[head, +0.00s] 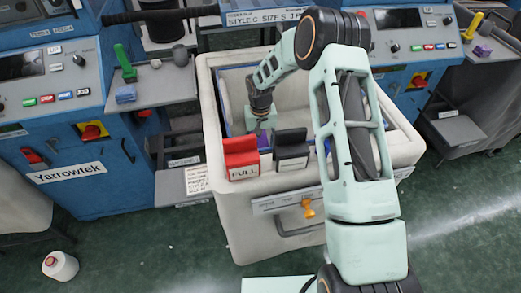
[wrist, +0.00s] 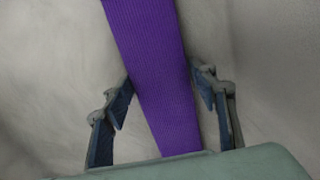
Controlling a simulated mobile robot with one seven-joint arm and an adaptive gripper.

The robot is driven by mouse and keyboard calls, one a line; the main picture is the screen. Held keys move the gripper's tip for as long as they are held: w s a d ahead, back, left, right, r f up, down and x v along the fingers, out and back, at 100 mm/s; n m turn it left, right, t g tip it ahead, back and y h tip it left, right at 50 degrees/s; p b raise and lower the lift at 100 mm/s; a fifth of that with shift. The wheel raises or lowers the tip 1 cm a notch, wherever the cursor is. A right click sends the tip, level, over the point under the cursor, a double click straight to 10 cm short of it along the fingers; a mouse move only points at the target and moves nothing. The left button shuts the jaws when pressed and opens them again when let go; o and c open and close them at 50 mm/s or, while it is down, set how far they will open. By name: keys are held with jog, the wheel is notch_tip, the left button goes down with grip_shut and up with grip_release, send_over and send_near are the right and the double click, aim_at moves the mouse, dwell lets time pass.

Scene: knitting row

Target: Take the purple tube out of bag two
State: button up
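The purple tube (wrist: 155,70) is a long ribbed knitted strip. It runs from the top edge of the wrist view down between the fingers of my gripper (wrist: 168,85). The fingers are spread on either side of it, close to its edges; I cannot tell whether they touch it. In the head view my gripper (head: 261,128) is down inside a cream fabric bag (head: 215,205). A small bit of the purple tube (head: 264,141) shows there behind the front signs; the rest is hidden. No bag number is readable.
A red FULL sign (head: 241,158) and a black sign (head: 290,150) stand on the bag's front rim, close to my gripper. An orange tag (head: 308,208) hangs in front. Blue machines (head: 60,120) flank the bag. A yarn cone (head: 60,266) lies on the floor.

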jog(key=c, duration=0.4)
